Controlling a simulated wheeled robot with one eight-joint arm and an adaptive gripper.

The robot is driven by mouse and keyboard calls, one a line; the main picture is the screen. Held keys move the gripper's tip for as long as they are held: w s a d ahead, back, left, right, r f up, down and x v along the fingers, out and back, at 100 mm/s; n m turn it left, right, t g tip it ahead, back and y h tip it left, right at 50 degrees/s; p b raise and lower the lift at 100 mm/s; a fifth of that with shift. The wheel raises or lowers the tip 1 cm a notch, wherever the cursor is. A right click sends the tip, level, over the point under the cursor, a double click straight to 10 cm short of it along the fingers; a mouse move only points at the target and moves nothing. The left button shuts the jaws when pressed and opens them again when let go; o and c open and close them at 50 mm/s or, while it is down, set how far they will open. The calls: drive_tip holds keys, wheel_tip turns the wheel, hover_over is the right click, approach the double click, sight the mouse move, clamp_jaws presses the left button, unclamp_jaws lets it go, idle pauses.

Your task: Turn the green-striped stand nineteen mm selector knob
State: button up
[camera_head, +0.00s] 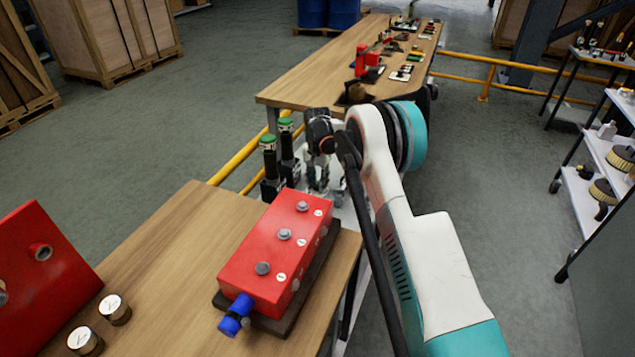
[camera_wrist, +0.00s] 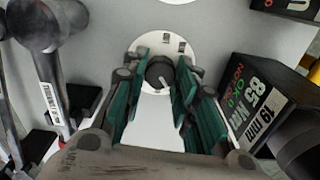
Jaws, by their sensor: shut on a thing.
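The selector knob (camera_wrist: 159,73) is a small dark round knob with a pale pointer mark, on a white round dial plate (camera_wrist: 146,46) in a light grey panel. My gripper (camera_wrist: 158,84) has its green-padded fingers on either side of the knob and is shut on it. In the head view my gripper (camera_head: 322,182) is low behind the red box, and the knob is hidden there. A black block (camera_wrist: 262,105) marked "19 mm" stands just right of the fingers. I cannot make out a green stripe on the stand.
A red box with buttons (camera_head: 278,246) sits on the near wooden table (camera_head: 170,250). Two black green-topped cylinders (camera_head: 268,160) stand left of my gripper. A silver tool (camera_wrist: 50,80) is left of the fingers. A long bench (camera_head: 300,92) lies beyond.

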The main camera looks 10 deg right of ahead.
sight(317, 184)
drive_tip(key=o, duration=1)
drive_tip(key=shift+o, duration=0.2)
drive_tip(key=shift+r, duration=0.1)
wheel_tip(317, 184, up, 12)
